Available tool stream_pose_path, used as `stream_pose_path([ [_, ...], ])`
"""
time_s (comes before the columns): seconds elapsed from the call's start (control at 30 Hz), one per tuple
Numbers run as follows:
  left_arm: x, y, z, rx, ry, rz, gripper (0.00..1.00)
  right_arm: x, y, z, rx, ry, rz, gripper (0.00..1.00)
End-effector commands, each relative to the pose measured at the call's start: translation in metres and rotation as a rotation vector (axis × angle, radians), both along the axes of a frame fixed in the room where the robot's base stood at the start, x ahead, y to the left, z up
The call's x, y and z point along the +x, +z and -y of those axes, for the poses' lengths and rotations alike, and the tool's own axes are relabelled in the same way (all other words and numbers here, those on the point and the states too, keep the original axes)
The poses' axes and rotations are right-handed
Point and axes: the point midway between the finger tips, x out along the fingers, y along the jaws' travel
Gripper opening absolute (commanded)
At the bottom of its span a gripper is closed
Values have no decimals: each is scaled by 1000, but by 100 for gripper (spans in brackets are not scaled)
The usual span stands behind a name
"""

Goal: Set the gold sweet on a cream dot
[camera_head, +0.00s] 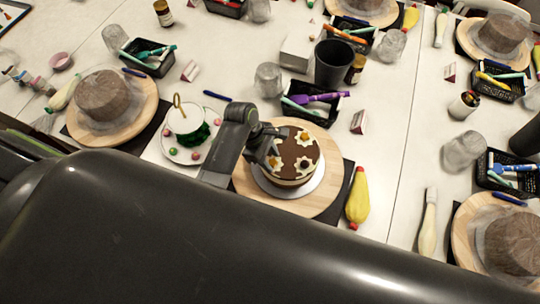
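A round cake (290,174) with a brown top stands on a white board on a wooden turntable (322,201). Pale star-shaped cream dots (298,170) lie on its top. A gold-coloured spot (304,138) shows on the back-right dot, and another near the front left. A darker spot sits on the right dot. I cannot tell which spot is the gold sweet. My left gripper (274,152) points down at the cake's left side, over or at the top; its fingertips are small and dark, so its opening and any held thing are unclear. My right gripper is not in view.
A white plate (171,151) with a gold-handled stand and several small sweets is left of the cake. A yellow piping bag (357,199) lies right of the turntable. A black basket (312,106) and a glass jar (268,80) stand behind. My dark body covers the foreground.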

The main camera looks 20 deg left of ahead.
Motion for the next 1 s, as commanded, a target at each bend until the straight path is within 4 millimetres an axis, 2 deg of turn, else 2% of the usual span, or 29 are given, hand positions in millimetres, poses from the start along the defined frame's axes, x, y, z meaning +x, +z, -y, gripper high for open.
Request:
stream_pose_path([
  [0.13, 0, 0, 0, 0, 0, 0, 48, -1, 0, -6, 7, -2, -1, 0],
  [0.47, 1, 8, -3, 1, 1, 2, 48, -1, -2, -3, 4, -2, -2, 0],
  [0.63, 2, 30, -13, 3, 0, 5, 48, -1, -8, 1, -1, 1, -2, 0],
  [0.97, 2, 94, -39, 4, -2, 6, 48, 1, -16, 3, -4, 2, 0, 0],
  [1.0, 2, 103, -41, 3, 0, 1, 48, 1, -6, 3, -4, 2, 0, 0],
])
